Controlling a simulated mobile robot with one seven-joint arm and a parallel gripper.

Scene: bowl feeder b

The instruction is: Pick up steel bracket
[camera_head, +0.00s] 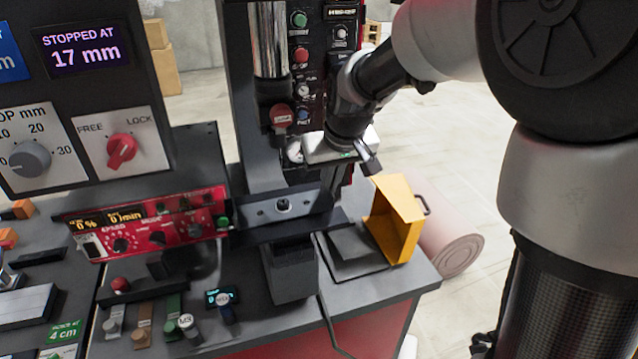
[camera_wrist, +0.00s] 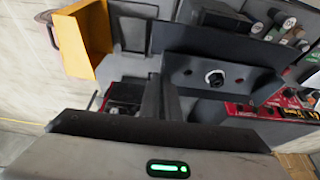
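I cannot pick out the steel bracket with certainty. A grey metal plate (camera_head: 283,209) with a central bolt and small holes sits on the front of the machine's column; it also shows in the wrist view (camera_wrist: 214,77). My gripper (camera_head: 338,185) points down just right of this plate, close to it. In the wrist view, the pale gripper body with a green light fills the bottom. Narrow dark shapes (camera_wrist: 163,98) close together stand above it, near the plate's left end. Whether they hold anything is not clear.
A yellow open-sided bin (camera_head: 397,220) stands at the bench's right end, beside a flat dark tray (camera_head: 353,248). A dark grey box (camera_head: 290,273) stands below the plate. A red control panel (camera_head: 150,225) and several knobs lie to the left. A roll lies beyond the bench.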

